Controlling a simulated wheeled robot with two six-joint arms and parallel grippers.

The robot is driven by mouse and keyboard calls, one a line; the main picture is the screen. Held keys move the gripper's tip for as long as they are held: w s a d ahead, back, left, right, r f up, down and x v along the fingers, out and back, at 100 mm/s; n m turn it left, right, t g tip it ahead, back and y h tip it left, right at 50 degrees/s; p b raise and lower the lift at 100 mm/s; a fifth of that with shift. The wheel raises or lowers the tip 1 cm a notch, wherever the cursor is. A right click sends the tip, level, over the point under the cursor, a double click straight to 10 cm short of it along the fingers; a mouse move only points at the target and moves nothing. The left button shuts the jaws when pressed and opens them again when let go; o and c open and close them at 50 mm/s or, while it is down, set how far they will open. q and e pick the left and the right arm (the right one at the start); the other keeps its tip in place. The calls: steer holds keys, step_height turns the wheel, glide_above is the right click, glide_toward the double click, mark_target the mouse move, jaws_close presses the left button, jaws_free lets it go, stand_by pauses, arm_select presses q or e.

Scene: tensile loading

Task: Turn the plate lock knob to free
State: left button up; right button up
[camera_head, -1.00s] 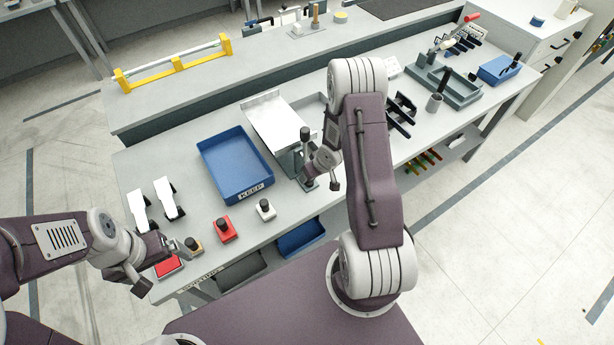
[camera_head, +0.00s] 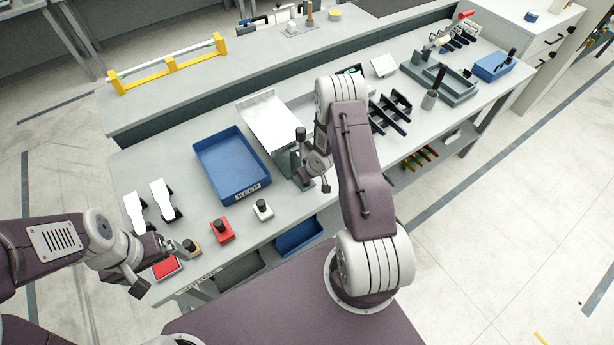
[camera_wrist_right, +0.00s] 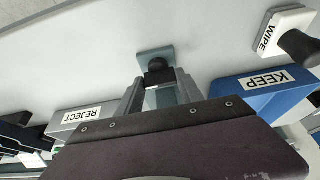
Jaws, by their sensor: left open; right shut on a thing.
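The plate lock knob appears to be the dark knob (camera_wrist_right: 158,66) on a small grey base (camera_wrist_right: 146,56) in the right wrist view. My right gripper (camera_wrist_right: 160,84) is shut on this knob, with one finger on each side. In the head view my right gripper (camera_head: 318,182) is low at the bench's front edge, beside the grey base (camera_head: 303,184), and hides most of the knob. My left gripper (camera_head: 173,247) is open at the bench's front left, close to a black-topped stamp (camera_head: 190,246) with a tan base. Its fingers are small and partly unclear.
A blue KEEP tray (camera_head: 228,163) stands left of the right gripper. A metal chute (camera_head: 268,122) and an upright black handle (camera_head: 300,134) are behind it. A white WIPE block (camera_head: 263,211) and a red block (camera_head: 221,232) stand near the front edge. Black racks (camera_head: 388,112) lie right.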

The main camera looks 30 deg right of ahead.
steer(key=n+p, duration=0.1)
steer(key=p, duration=0.1)
steer(key=n+y+p, duration=0.1)
steer(key=n+p, duration=0.1)
steer(key=shift+d+r+p, duration=0.15)
steer(key=shift+r+p, duration=0.15)
steer(key=shift+p, duration=0.05)
steer(key=shift+f+n+g+y+p, duration=0.1)
steer(key=shift+n+g+y+p, duration=0.3)
steer(key=shift+n, duration=0.7)
steer(key=shift+w+f+n+y, duration=0.1)
steer(key=shift+n+y, duration=0.2)
steer(key=shift+n, duration=0.2)
steer(key=shift+d+f+n, duration=0.1)
steer(key=shift+f+n, duration=0.05)
steer(key=shift+n, duration=0.75)
steer(key=n+g+y+b, duration=0.1)
steer(key=n+b, duration=0.1)
steer(key=shift+w+f+n, duration=0.1)
steer(key=shift+n, duration=0.2)
steer(key=n+g+b, duration=0.1)
steer(key=n+b, duration=0.2)
steer(key=shift+w+d+g, duration=0.1)
steer(key=shift+g, duration=0.2)
steer(key=shift+n+g+y+b, duration=0.3)
steer(key=shift+n+g+b, duration=0.2)
steer(key=shift+n+b, duration=0.75)
steer(key=shift+r+n, duration=0.2)
steer(key=shift+n, duration=0.05)
